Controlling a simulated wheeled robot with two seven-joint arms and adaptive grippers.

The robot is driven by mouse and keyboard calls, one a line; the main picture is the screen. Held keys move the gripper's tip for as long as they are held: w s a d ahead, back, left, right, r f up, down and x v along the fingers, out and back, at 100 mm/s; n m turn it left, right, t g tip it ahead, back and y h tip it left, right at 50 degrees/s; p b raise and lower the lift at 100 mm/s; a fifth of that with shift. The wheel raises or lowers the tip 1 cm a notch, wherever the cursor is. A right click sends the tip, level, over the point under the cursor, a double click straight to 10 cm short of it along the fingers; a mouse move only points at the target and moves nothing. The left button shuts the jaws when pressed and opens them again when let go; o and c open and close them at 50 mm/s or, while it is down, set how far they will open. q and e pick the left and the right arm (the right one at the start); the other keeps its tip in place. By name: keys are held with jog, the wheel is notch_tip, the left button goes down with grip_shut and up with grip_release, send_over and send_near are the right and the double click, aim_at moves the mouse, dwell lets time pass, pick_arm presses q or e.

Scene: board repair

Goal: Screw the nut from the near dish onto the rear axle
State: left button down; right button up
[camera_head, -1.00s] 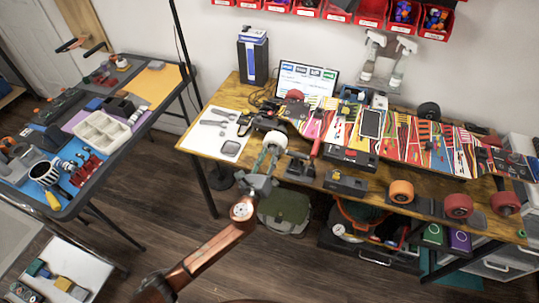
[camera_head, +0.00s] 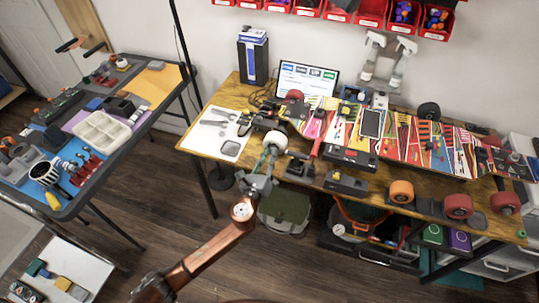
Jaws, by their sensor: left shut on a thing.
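A skateboard (camera_head: 412,137) with a colourful striped deck lies upside down on the wooden table. A pale wheel (camera_head: 277,139) is at the near side of its left truck, and a red wheel (camera_head: 294,95) is at that truck's far side. My left gripper (camera_head: 267,156) is just in front of the pale wheel, its fingers close together and pointing at the wheel's outer face. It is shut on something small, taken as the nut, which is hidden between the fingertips. I cannot make out the axle end or tell which container is the near dish. My right gripper is not in view.
Dark blocks or holders (camera_head: 346,183) stand along the table's front edge, right of my left gripper. A white sheet with tools (camera_head: 214,146) lies to the left. A laptop (camera_head: 305,80) and spray bottles (camera_head: 398,66) stand behind. A second table (camera_head: 152,113) is at the left.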

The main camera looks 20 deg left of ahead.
pick_arm(q)
jog(key=m, duration=0.4)
jog(key=shift+m, duration=0.3)
jog(key=shift+d+m, duration=0.1)
jog(key=shift+m, duration=0.3)
jog(key=m, duration=0.2)
jog(key=shift+m, duration=0.4)
jog(key=m, duration=0.3)
